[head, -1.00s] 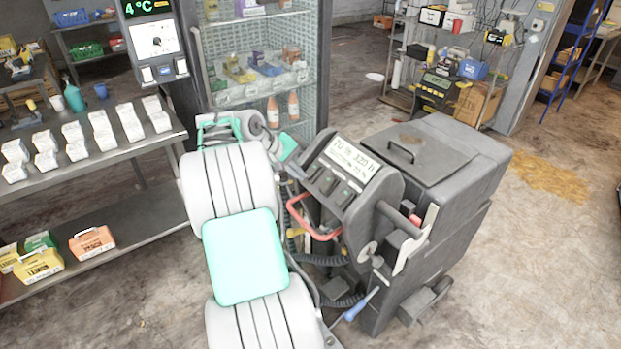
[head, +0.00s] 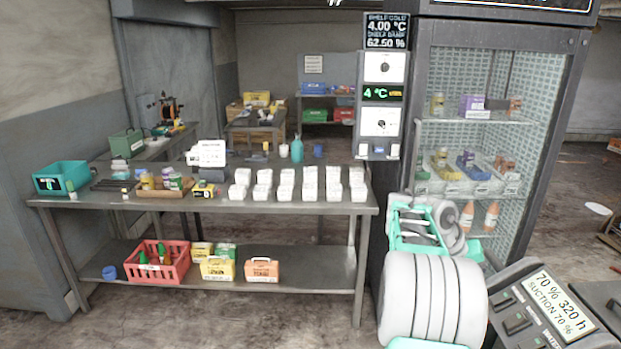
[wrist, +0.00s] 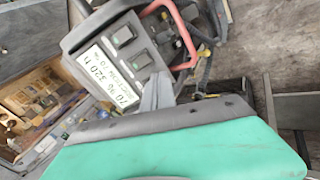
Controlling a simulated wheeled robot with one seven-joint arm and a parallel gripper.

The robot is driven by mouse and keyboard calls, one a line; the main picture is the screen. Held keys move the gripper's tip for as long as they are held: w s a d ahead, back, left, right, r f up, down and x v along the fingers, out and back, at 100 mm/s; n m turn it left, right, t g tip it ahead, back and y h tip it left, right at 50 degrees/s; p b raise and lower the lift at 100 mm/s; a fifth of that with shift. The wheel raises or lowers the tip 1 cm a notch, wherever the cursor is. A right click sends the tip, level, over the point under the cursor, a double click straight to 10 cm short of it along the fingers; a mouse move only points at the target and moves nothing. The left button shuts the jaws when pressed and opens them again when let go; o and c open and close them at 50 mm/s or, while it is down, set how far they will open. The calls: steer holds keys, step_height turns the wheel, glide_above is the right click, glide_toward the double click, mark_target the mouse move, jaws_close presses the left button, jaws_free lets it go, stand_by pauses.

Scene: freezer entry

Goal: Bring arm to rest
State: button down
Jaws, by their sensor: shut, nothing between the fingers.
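My arm rises at the lower right of the head view. Its white ribbed link is nearest, with a teal frame and grey joints folded above it, in front of the glass-door cooler (head: 495,130). In the wrist view, the narrow grey fingers of my gripper (wrist: 158,92) are shut together and empty. They show against the grey machine's display panel (wrist: 115,70); I cannot tell if they touch it. A large teal and grey padded part, probably my own arm, fills the bottom of that view.
The grey machine (head: 555,310) with its "SUCTION 70 %" display stands close right of my arm. A steel table (head: 210,203) at left holds rows of white cartons (head: 262,195). A red crate (head: 160,262) is on its lower shelf. Floor shows in front of the table.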

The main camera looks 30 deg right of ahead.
steer(key=a+f+t+y, duration=0.1)
steer(key=a+f+y, duration=0.1)
steer(key=a+f, duration=0.5)
steer(key=a+f+y, duration=0.2)
steer(key=a+f, duration=0.3)
steer(key=a, duration=0.4)
steer(key=a+r+n+t+y, duration=0.2)
steer(key=a+r+n+t, duration=0.15)
steer(key=a, duration=1.55)
steer(key=w+a+r+n+t, duration=0.1)
steer(key=a+r+n+t, duration=0.2)
steer(key=a+r, duration=0.6)
steer(key=a+n, duration=0.2)
steer(key=a, duration=0.1)
steer(key=shift+w+a, duration=0.15)
steer(key=shift+w, duration=0.1)
